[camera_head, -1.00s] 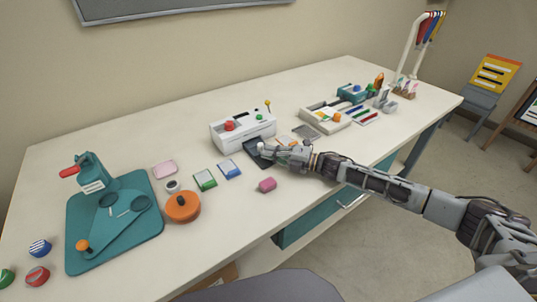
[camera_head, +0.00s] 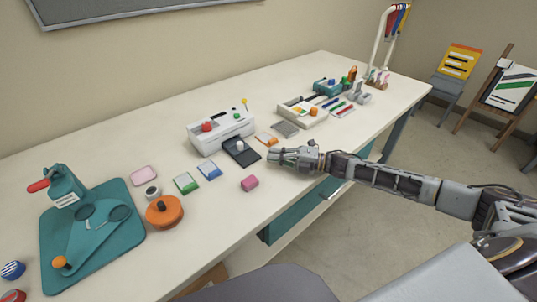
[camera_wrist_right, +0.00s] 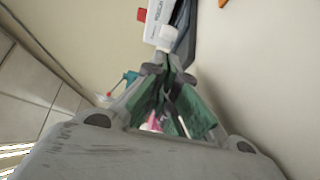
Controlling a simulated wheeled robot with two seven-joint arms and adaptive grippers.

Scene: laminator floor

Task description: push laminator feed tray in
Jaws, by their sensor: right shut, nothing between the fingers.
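The white laminator (camera_head: 208,136) stands at the middle of the table, with a red knob and a green button on top. Its dark feed tray (camera_head: 246,157) sticks out from the front, towards the table's near edge, and bears a white knob (camera_head: 240,145). In the right wrist view, the laminator (camera_wrist_right: 156,14) and the dark tray (camera_wrist_right: 186,42) show beyond the fingertips. My right gripper (camera_head: 271,157) is shut and empty, low over the table, just right of the tray's outer end; it also shows in the wrist view (camera_wrist_right: 167,70). My left gripper is out of view.
A blue-white box (camera_head: 208,170), a green-white box (camera_head: 186,183) and a pink block (camera_head: 250,183) lie left and in front of the tray. An orange-white piece (camera_head: 266,139) and a grey plate (camera_head: 285,129) lie behind my right gripper.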

